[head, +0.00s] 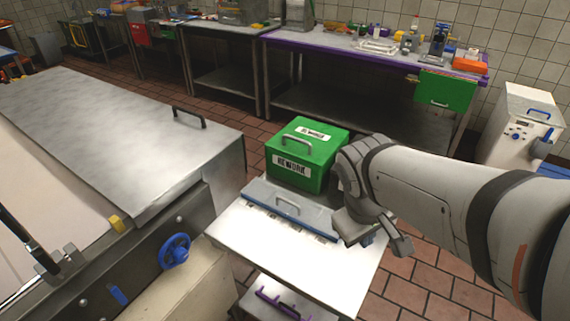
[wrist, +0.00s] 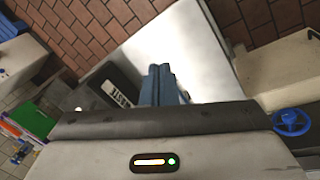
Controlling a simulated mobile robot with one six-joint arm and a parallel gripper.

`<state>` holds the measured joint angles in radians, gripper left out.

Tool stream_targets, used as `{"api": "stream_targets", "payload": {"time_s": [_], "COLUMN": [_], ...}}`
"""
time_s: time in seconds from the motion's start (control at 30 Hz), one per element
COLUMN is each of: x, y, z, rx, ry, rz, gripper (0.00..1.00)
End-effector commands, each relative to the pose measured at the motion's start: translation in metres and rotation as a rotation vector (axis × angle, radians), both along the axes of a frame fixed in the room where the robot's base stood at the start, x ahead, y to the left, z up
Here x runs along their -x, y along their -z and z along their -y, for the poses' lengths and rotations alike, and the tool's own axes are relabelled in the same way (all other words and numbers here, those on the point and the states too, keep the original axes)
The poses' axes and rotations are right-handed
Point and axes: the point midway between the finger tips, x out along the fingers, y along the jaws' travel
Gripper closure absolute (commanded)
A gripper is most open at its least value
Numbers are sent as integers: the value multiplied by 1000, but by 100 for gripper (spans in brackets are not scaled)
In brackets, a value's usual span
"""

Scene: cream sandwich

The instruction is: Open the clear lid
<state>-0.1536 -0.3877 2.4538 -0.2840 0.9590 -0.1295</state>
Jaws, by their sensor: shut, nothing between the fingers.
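A flat, pale blue-grey, see-through-looking lid (head: 262,194) with a grey handle lies closed over a low container on the small metal table, in front of the green box. A row of small labels runs along its front edge. My gripper (head: 369,238) is at the right end of the lid, above the table's right side; whether it touches the lid I cannot tell. In the wrist view its blue fingers (wrist: 160,84) are shut together and empty. The lid's right end is partly hidden behind my gripper.
A green box (head: 296,172) with a handle and white labels stands behind the lid. The small table (head: 335,283) is bare in front. A large steel machine (head: 110,135) with a blue handwheel (head: 174,251) is at the left. A purple-edged bench (head: 350,45) stands behind.

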Motion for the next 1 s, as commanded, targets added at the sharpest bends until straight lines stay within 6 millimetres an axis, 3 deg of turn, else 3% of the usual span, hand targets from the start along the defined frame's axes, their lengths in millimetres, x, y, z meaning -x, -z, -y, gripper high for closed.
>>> {"api": "stream_targets", "payload": {"time_s": [0.03, 0.1, 0.27, 0.4, 0.6, 0.7, 0.83, 1.0], "x": [-11, -31, -84, -129, -160, -164, -172, -193], "y": [39, 65, 116, 152, 182, 186, 188, 197], "z": [-4, -8, -38, -93, -169, -186, -187, -171], "rx": [104, 269, 664, 1013, 1366, 1444, 1467, 1462], "ry": [-151, -375, -871, -1250, -1564, -1622, -1636, -1632], "rz": [-58, -131, -266, -342, -375, -378, -379, -381], "gripper": [100, 100, 100, 100, 100, 100, 100, 100]}}
